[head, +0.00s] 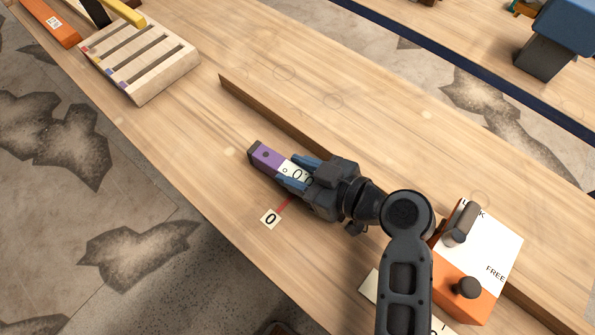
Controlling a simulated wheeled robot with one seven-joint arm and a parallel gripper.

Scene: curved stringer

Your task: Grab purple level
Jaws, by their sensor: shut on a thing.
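The purple level (266,157) is a short purple bar with a dark end and a white section, lying at the middle of the wooden bench in the head view. My gripper (300,174) is at its right part, with blue-grey fingers on either side of the white section. The fingers are shut on the level. The right end of the level is hidden under the gripper. I cannot tell whether the level touches the bench or is slightly above it.
A wooden strip (275,112) runs along the bench behind the level. A slotted wooden rack (150,75) stands at the upper left, near orange (50,22) and yellow (125,12) bars. An orange-and-white box (485,250) with dark knobs is at right. A "0" label (270,218) lies in front.

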